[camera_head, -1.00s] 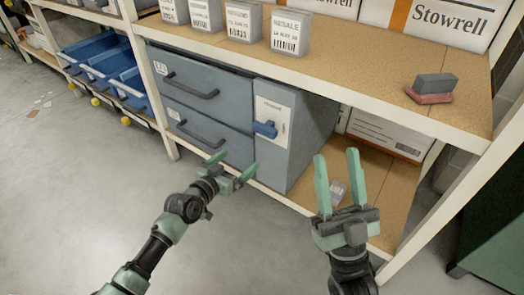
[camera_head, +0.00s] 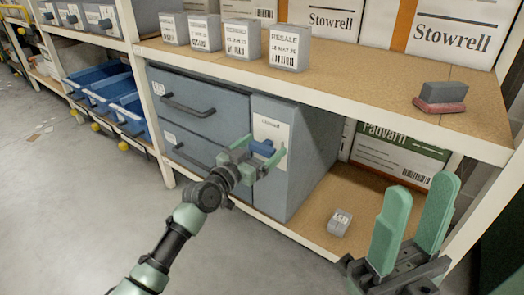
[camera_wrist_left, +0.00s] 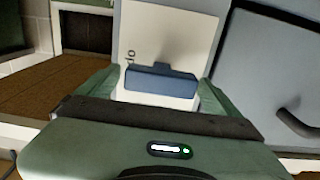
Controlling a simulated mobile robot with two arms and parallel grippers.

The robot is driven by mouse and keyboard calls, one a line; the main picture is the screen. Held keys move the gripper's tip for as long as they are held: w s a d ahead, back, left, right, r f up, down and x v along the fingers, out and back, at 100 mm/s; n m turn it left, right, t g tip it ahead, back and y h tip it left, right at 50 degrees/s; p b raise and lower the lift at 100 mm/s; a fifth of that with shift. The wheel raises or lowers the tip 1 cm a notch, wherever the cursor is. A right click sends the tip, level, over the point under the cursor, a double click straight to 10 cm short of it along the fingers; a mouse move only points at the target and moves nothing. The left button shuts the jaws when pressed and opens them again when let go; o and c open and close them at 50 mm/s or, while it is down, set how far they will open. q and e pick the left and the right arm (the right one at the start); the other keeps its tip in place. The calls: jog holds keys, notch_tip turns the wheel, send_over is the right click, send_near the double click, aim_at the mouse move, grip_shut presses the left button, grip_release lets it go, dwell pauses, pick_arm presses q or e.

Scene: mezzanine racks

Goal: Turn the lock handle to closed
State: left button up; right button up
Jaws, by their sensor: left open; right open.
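The blue lock handle (camera_head: 262,147) sits on a pale label plate (camera_head: 271,128) on the narrow front of the grey-blue cabinet (camera_head: 300,150). My left gripper (camera_head: 254,160) is open at the handle, with its green fingers on either side of it. In the left wrist view the handle (camera_wrist_left: 161,82) lies crosswise between the open fingers, and I cannot tell whether they touch it. My right gripper (camera_head: 410,220) is open and empty at the lower right, in front of the lower shelf.
Two drawers with dark handles (camera_head: 190,107) are left of the lock. Grey boxes (camera_head: 288,45) and a block on a red base (camera_head: 441,97) stand on the shelf above. A small grey box (camera_head: 339,222) sits on the lower shelf. Blue bins (camera_head: 104,88) are at the left.

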pick_arm(q)
jog(key=shift+c, duration=0.3)
jog(key=c, duration=1.3)
